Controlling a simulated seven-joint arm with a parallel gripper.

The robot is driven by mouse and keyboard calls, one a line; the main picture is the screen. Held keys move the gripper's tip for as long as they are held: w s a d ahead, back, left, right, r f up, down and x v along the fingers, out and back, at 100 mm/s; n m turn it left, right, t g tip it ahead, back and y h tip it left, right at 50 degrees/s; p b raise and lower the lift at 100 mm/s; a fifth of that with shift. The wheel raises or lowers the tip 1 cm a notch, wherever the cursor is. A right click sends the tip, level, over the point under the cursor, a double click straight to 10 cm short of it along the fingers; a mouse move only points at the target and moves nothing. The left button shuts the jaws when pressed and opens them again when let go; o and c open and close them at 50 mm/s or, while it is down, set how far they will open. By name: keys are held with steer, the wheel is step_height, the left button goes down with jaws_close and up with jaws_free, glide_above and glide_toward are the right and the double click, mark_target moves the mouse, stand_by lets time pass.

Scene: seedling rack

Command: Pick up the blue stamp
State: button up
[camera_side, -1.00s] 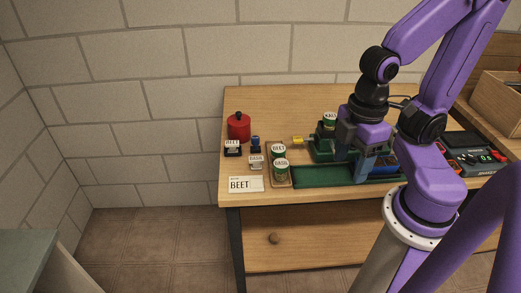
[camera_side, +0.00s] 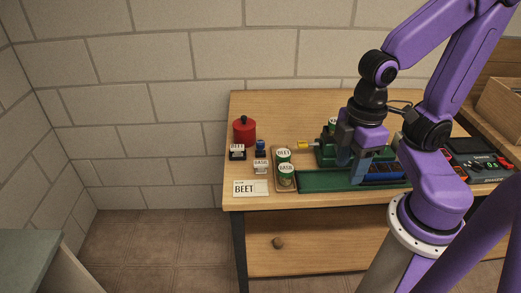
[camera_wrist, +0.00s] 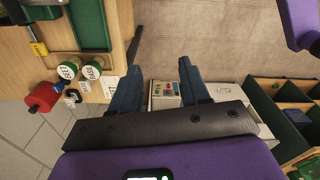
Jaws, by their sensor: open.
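The blue stamp (camera_side: 260,146) is a small upright piece with a blue top, at the back left of the table in the side view, right of the red pot.
A red lidded pot (camera_side: 244,130), a black-based stamp (camera_side: 237,152), a BASIL piece (camera_side: 261,166) and a BEET card (camera_side: 250,188) surround the stamp. Two green-sided tins stand in a wooden tray (camera_side: 275,185). A yellow-tipped part (camera_side: 304,145) juts toward them. The green tray (camera_side: 320,182) lies in front.

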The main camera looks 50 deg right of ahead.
steer(key=w+a+m, duration=0.2)
steer(key=w+m, duration=0.7)
steer(key=w, duration=0.2)
steer(key=m, duration=2.1)
glide_above(261, 142)
step_height(261, 142, down, 2)
steer(key=f, duration=0.1)
step_height(261, 142, down, 16)
steer(key=shift+a+r, duration=0.1)
steer(key=c, duration=0.7)
